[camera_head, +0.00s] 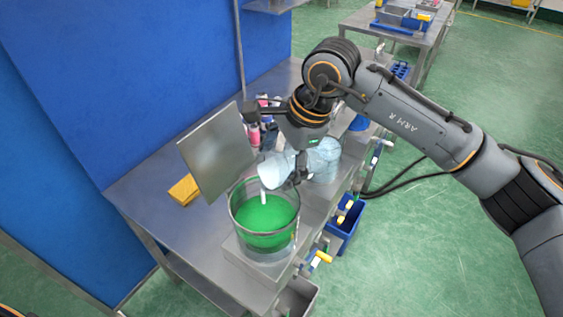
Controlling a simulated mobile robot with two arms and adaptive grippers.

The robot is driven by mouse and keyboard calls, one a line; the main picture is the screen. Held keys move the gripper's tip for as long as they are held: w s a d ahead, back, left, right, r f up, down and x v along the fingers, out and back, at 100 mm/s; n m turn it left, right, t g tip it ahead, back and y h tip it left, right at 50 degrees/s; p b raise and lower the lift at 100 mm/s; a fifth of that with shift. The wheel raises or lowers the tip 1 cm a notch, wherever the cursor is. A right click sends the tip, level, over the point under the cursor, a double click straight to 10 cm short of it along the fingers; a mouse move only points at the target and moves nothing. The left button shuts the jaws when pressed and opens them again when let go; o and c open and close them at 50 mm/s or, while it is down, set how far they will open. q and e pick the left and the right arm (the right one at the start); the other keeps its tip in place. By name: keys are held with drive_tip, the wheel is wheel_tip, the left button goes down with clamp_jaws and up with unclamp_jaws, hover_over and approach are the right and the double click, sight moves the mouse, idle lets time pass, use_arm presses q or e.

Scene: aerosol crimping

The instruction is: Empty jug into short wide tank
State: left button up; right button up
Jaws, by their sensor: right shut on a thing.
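My right gripper (301,172) is shut on a pale translucent jug (272,173) and holds it tilted, mouth to the left and down. A whitish streak shows below the jug's mouth, over the tank. The short wide tank (243,225) is a clear round vessel with green liquid (265,213) in it. It stands on a low metal block below the jug. Part of the jug is hidden by the gripper. My left gripper does not show.
A clear container (325,158) stands right behind the jug. A metal panel (216,150) rises at the left, with a yellow sponge-like block (184,189) beside it. Several small bottles stand behind. A blue bin (345,222) hangs at the table's right edge. The table's left front is clear.

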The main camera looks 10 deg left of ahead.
sight(266, 180)
drive_tip(key=shift+s+a+f+t+h+b, duration=0.25)
drive_tip(key=shift+f+t+h+b, duration=0.15)
drive_tip(key=shift+b, duration=0.4)
drive_tip(key=shift+s+a+f+t+h+b, duration=0.25)
drive_tip(key=shift+f+t+h+b, duration=0.15)
drive_tip(key=shift+b, duration=0.4)
drive_tip(key=shift+s+a+r+n+t+h+b, duration=0.2)
drive_tip(key=shift+s+a+n+t+h+b, duration=0.35)
drive_tip(key=shift+t+h+b, duration=0.75)
drive_tip(key=shift+s+a, duration=0.15)
drive_tip(key=shift+s, duration=0.05)
drive_tip(key=shift+w+d+r+m+g+y+b, duration=0.3)
drive_tip(key=shift+w+d+g+y, duration=0.15)
drive_tip(key=shift+g+y, duration=0.2)
drive_tip(key=shift+w+d+r+g+y, duration=0.3)
drive_tip(key=shift+w+d+g+y, duration=0.15)
drive_tip(key=shift+g+y, duration=0.2)
drive_tip(key=shift+s, duration=0.1)
drive_tip(key=shift+a, duration=0.1)
